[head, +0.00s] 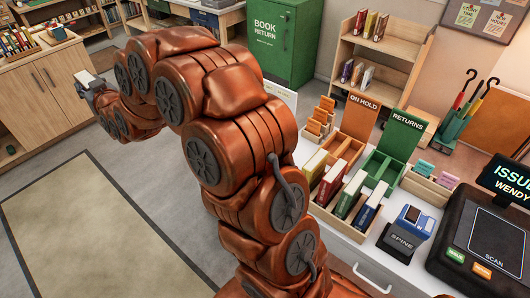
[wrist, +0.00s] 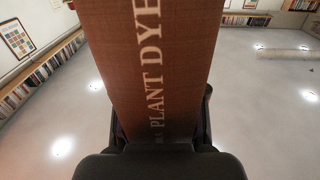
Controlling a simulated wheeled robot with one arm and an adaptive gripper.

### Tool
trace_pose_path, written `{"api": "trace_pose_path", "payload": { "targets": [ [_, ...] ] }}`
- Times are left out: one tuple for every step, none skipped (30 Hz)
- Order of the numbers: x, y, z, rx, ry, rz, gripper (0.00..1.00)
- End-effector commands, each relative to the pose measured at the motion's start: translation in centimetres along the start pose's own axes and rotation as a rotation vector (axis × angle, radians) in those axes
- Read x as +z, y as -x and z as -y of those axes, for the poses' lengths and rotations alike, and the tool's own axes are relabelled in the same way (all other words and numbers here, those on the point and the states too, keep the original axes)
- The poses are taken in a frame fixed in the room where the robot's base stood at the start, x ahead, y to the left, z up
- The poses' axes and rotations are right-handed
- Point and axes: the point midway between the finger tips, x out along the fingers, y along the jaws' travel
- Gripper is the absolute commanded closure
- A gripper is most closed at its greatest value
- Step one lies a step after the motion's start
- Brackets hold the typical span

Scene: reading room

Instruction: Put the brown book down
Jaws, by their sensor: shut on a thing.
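A brown book (wrist: 165,60) with pale lettering reading "PLANT DYE" fills the middle of the wrist view. My gripper (wrist: 162,138) is shut on its near end, with dark fingers on either side. The book's far end runs out of the frame. In the head view my gripper (head: 92,90) is at the far left, beyond my bent arm and in front of the wooden cabinet. A small pale piece shows at its tip; I cannot tell whether it is part of the book. The brown cover does not show there.
The counter at right holds a wooden tray of books (head: 344,205), the on-hold tray (head: 352,150), the green returns tray (head: 385,172), a spine device (head: 408,230) and a scanner (head: 485,245). A green book-return box (head: 283,45) stands behind. A rug (head: 95,230) lies on the floor at left.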

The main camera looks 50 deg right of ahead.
Motion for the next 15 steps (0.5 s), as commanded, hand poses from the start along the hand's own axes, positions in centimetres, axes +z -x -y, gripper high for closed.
{"api": "trace_pose_path", "payload": {
  "targets": [
    [0.3,-0.1,-1.2,0.023,-0.001,-0.005,1.0],
    [0.5,-0.2,-2.0,0.039,-0.002,-0.006,1.0],
    [0.8,-0.2,-3.1,0.062,-0.001,-0.006,1.0],
    [1.1,-0.3,-4.1,0.084,-0.002,-0.006,1.0],
    [1.4,-0.3,-5.2,0.107,-0.002,-0.007,1.0],
    [1.8,-0.3,-6.8,0.141,-0.001,-0.006,1.0],
    [2.1,-0.3,-8.0,0.168,-0.002,-0.005,1.0],
    [2.5,-0.3,-9.3,0.196,-0.001,-0.004,1.0],
    [2.8,-0.2,-11.0,0.234,-0.002,-0.004,1.0],
    [3.0,-0.1,-12.3,0.262,-0.001,-0.005,1.0],
    [3.2,0.0,-13.5,0.291,-0.002,-0.006,1.0],
    [3.5,0.2,-15.2,0.329,-0.002,-0.007,1.0],
    [3.7,0.4,-16.4,0.357,-0.001,-0.008,1.0],
    [4.0,0.7,-17.6,0.386,-0.002,-0.007,1.0],
    [4.4,1.0,-19.2,0.422,-0.001,-0.007,1.0]
  ]
}}
